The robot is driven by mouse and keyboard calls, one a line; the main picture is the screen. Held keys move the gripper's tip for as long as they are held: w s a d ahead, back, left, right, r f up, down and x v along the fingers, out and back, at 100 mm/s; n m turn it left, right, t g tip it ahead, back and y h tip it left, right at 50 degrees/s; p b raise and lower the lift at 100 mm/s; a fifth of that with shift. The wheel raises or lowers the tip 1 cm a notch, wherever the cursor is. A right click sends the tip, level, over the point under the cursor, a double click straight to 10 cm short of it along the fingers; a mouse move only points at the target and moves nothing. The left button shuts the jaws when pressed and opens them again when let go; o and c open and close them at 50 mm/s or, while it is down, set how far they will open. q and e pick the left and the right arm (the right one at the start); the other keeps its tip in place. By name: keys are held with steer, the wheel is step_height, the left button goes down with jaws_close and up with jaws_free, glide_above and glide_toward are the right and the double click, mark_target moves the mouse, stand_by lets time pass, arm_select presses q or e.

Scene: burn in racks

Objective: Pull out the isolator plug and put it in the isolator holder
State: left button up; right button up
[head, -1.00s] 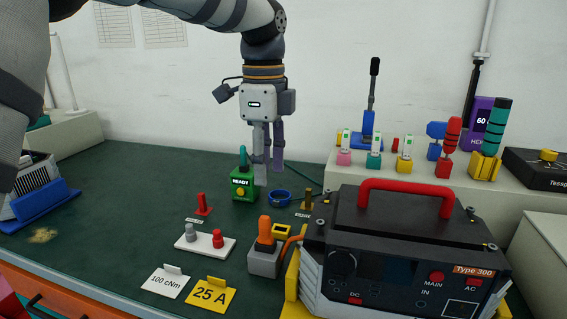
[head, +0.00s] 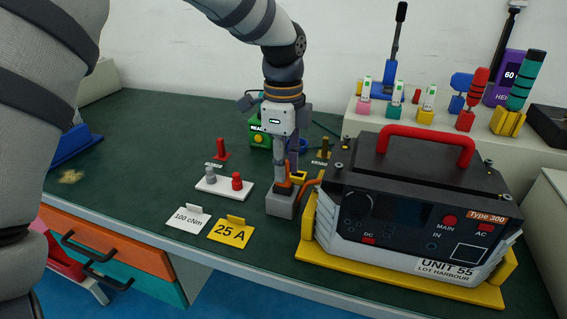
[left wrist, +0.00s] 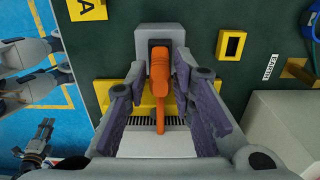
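The orange isolator plug (head: 283,188) stands in a grey block (head: 281,205) beside the black unit; in the left wrist view the plug (left wrist: 160,72) shows clearly. My left gripper (head: 288,174) is down at the plug. Its purple-grey fingers (left wrist: 160,100) are apart on either side of the plug, with gaps visible, the right one closer. A yellow frame with a dark slot (left wrist: 231,44), which looks like the isolator holder, lies near the block; it is mostly hidden in the head view. My right gripper is outside the head view; a small dark gripper-like part (left wrist: 42,135) shows at the left wrist view's lower left.
The black unit with a red handle (head: 425,142) stands close right of the block. A white base with grey and red posts (head: 222,190), a red peg (head: 221,149) and a 25 A card (head: 230,234) stand left.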

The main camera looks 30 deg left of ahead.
arm_select(q)
jaws_close()
steer(key=shift+r, duration=0.85)
arm_select(e)
steer(key=shift+w+r, duration=0.3)
steer(key=shift+w, duration=0.05)
stand_by(0.3)
arm_select(q)
steer(key=shift+r+p, duration=0.4)
steer(key=shift+r, duration=0.6)
arm_select(e)
steer(key=shift+w+r, duration=0.2)
steer(key=shift+r, duration=0.05)
